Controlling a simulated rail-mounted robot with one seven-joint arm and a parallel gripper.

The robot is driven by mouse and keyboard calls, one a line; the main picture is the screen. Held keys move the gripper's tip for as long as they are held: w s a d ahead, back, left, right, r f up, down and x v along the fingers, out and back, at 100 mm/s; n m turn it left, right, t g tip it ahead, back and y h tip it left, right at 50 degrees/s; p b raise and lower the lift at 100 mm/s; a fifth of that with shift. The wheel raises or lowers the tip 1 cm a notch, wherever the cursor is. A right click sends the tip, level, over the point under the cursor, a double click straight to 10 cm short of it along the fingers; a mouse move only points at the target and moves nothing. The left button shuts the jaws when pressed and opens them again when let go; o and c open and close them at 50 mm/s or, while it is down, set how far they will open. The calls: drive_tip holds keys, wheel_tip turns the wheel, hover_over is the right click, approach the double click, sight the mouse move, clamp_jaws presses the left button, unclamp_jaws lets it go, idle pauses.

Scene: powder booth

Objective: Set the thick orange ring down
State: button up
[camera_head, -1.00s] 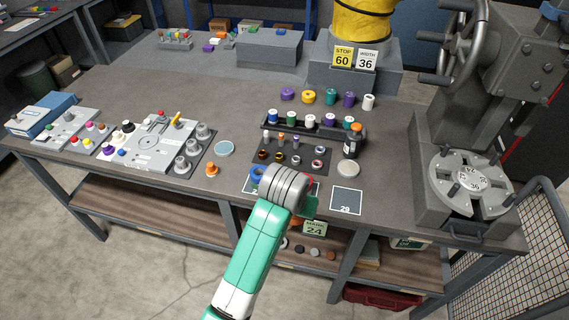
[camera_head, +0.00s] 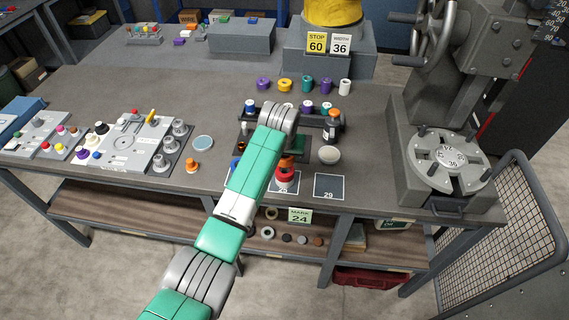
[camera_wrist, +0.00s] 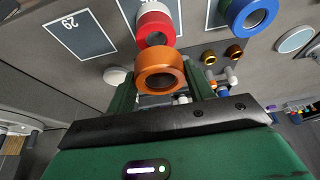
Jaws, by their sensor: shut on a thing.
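The thick orange ring (camera_wrist: 161,72) is between the two green fingers of my gripper (camera_wrist: 163,90) in the wrist view, its hole facing the camera. It also shows in the head view as a small orange patch (camera_head: 287,161) beside my arm, which hides most of the gripper. A red and white ring piece (camera_wrist: 156,28) stands just beyond the orange ring in the wrist view. In the head view the red part (camera_head: 284,175) is on a dark numbered mat. I cannot tell whether the orange ring touches it.
A blue ring (camera_wrist: 248,14) sits on another mat. The mat marked 29 (camera_head: 329,187) is bare. A rack (camera_head: 318,119) with coloured spools stands behind my arm. A pale round disc (camera_head: 329,155) and an orange knobbed piece (camera_head: 192,167) are nearby. A wheeled press (camera_head: 447,160) stands at right.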

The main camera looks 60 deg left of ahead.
sight(284, 162)
drive_tip(key=shift+w+f+b, duration=0.1)
drive_tip(key=shift+f+b, duration=0.2)
drive_tip(key=shift+f, duration=1.45)
drive_tip(key=shift+f, duration=0.1)
drive_tip(key=shift+f, duration=0.25)
drive_tip(key=o, duration=1.1)
drive_tip(key=shift+f, duration=0.1)
drive_tip(key=shift+r, duration=0.25)
drive_tip(key=p+v, duration=0.2)
drive_tip(key=v, duration=1)
drive_tip(key=shift+a+r, duration=0.1)
drive_tip(key=shift+r, duration=0.1)
